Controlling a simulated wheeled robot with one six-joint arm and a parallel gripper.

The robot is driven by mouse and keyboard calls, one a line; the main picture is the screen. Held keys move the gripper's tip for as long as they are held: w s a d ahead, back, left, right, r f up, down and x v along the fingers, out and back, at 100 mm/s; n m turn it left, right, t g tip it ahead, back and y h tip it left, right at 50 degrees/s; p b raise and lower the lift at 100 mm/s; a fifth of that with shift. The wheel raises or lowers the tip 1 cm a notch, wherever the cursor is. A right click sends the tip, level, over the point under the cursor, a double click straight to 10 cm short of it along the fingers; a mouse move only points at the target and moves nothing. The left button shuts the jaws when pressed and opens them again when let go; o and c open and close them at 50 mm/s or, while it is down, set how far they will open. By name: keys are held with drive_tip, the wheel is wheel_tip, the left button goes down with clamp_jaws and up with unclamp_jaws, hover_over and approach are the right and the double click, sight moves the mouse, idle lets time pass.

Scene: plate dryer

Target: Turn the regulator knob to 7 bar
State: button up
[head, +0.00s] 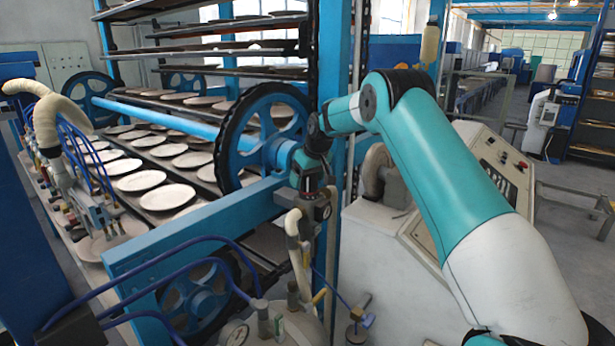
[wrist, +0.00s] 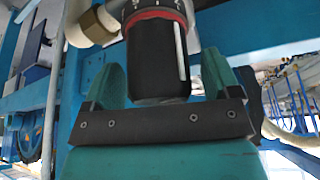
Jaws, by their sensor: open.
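The regulator knob (wrist: 155,62) is a black cylinder with a red ring at its top and a white line down its right side. Above the ring is a grey scale with dark marks, too small to read surely. My gripper (wrist: 162,66) is open, with one teal finger to the left of the knob and one to the right. A gap shows at the left finger; I cannot tell whether the right one touches.
A pale hose (wrist: 92,26) joins the regulator at the left. Blue beams (head: 190,228) and a blue wheel (head: 262,135) stand close to my gripper. A control cabinet (head: 480,170) stands at the right.

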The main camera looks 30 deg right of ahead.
drive_tip(key=shift+r, duration=0.1)
drive_tip(key=b+v, duration=0.4)
drive_tip(key=v, duration=1.3)
drive_tip(key=shift+a+r, duration=0.1)
drive_tip(key=shift+r, duration=0.05)
drive_tip(key=s+a+f+n+g+y+b, duration=0.1)
drive_tip(key=s+a+f+n, duration=0.1)
drive_tip(key=s+a, duration=0.75)
drive_tip(key=s+a+f+n+g+y+b, duration=0.1)
drive_tip(key=s+a+f+n, duration=0.1)
drive_tip(key=s+a, duration=0.75)
drive_tip(key=s+a+f+g, duration=0.1)
drive_tip(key=s+a+f, duration=0.2)
drive_tip(key=s, duration=0.4)
drive_tip(key=s+a+f+n+y, duration=0.1)
drive_tip(key=s+a+f, duration=0.1)
drive_tip(key=s+a, duration=0.2)
drive_tip(key=s+a+f+n+g, duration=0.1)
drive_tip(key=s+a+f, duration=0.2)
drive_tip(key=s, duration=0.7)
drive_tip(key=shift+a+f+g+y+b, duration=0.3)
drive_tip(key=shift+a+y+b, duration=0.1)
drive_tip(key=shift+a, duration=0.1)
